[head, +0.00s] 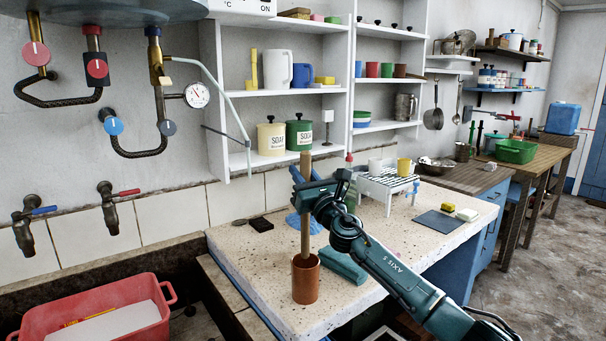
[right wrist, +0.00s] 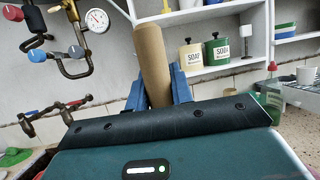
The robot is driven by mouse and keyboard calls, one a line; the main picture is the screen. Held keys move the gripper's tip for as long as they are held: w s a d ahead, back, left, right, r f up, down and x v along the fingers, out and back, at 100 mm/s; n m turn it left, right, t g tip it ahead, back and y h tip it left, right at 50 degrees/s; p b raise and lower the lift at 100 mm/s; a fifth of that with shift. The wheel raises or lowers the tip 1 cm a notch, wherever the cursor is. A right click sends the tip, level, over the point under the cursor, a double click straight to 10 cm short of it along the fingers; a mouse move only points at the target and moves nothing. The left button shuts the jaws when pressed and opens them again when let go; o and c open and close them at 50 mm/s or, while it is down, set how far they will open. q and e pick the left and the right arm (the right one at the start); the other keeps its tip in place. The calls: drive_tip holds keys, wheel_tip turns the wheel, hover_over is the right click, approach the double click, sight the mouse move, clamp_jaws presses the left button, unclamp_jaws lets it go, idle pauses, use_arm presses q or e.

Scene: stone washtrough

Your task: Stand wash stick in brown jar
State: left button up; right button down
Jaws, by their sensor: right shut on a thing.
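The wash stick (head: 305,232) is a long, plain wooden rod, standing nearly upright. My right gripper (head: 302,184) is shut on it in its upper part, with the top end sticking out above the fingers. The right wrist view shows the stick (right wrist: 153,62) between the two blue fingers. The brown jar (head: 306,284) stands upright near the front edge of the speckled stone top. The stick's lower end meets the jar's mouth and appears to be inside it; its tip is hidden, so the depth cannot be told. My left gripper is not in view.
A white rack (head: 385,184) stands farther back. A red tub (head: 95,312) sits at lower left. Shelves with tins (head: 271,138) are behind.

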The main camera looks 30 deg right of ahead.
drive_tip(key=shift+f+b, duration=0.6)
drive_tip(key=shift+f, duration=0.3)
drive_tip(key=shift+f+b, duration=0.65)
drive_tip(key=shift+f, duration=0.05)
wheel_tip(320, 180, down, 2)
drive_tip(key=shift+b, duration=0.95)
drive_tip(key=shift+f, duration=0.3)
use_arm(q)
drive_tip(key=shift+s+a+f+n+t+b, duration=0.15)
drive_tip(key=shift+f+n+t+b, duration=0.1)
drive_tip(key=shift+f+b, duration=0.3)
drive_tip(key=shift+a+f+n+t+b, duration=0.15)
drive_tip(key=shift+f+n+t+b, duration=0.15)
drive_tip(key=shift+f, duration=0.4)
use_arm(e)
drive_tip(key=shift+f, duration=0.6)
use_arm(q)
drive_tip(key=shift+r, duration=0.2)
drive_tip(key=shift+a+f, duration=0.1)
use_arm(e)
drive_tip(key=c, duration=1.1)
unclamp_jaws()
drive_tip(key=shift+c, duration=0.2)
